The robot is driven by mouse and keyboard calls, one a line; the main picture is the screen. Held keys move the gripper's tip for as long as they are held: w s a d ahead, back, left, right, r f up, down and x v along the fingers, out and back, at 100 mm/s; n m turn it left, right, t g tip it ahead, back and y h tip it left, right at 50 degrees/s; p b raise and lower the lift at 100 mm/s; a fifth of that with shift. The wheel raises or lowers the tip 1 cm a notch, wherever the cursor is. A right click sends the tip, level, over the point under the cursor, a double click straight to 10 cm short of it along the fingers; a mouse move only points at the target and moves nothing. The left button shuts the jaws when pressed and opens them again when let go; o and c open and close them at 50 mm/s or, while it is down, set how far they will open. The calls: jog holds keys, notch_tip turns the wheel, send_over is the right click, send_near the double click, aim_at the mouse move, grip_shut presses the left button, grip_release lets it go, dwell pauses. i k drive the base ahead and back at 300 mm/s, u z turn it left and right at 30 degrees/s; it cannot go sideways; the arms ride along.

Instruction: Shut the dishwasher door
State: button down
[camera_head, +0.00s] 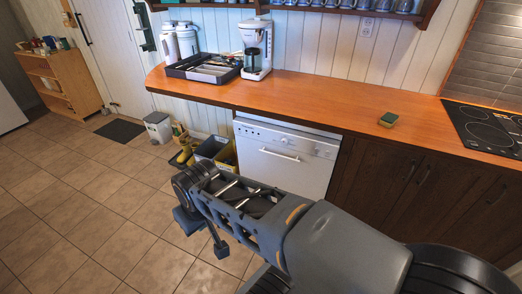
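The white dishwasher (285,160) stands under the wooden counter, with a control strip along its top and a bar handle (280,155) on its front. Its door looks upright and flush or nearly flush; I cannot tell whether a small gap is left. My arm reaches in from the lower right and hides the lower part of the dishwasher front. My gripper (203,232) is at the arm's far left end, over the tiled floor, left of the dishwasher and apart from its handle. Its fingers are dark, and I cannot tell how far apart they are.
The counter (330,98) holds a utensil tray (203,68), a coffee maker (256,48), a sponge (389,119) and a cooktop (487,127).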

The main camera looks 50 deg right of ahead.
aim_at(296, 167)
jog(key=u, duration=2.35)
jog(key=k, duration=1.15)
jog(key=z, duration=1.65)
jog(key=i, duration=0.5)
